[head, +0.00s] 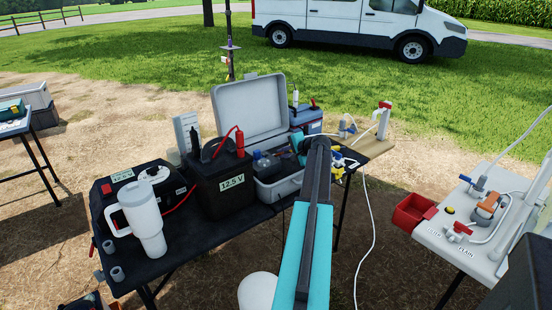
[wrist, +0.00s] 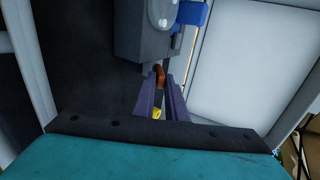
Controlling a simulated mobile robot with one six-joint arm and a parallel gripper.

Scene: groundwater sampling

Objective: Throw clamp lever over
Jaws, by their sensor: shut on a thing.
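In the wrist view my gripper (wrist: 161,86) has its two purple-grey fingers close together. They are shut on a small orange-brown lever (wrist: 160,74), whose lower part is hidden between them. The lever sits at the lower edge of a dark grey housing (wrist: 135,40) with a pale round disc. A blue block (wrist: 193,13) is beside the housing, and a yellow bit (wrist: 156,113) shows low between the fingers. In the head view my arm covers the fingertips and the lever, around the open grey case (head: 248,107).
The black table holds a white jug (head: 142,215), a black 12.5 V battery box (head: 222,172) and a blue battery (head: 306,119). A white hose (head: 371,220) hangs at the table's right end. A red bin (head: 412,212) is beside the right-hand table (head: 440,240).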

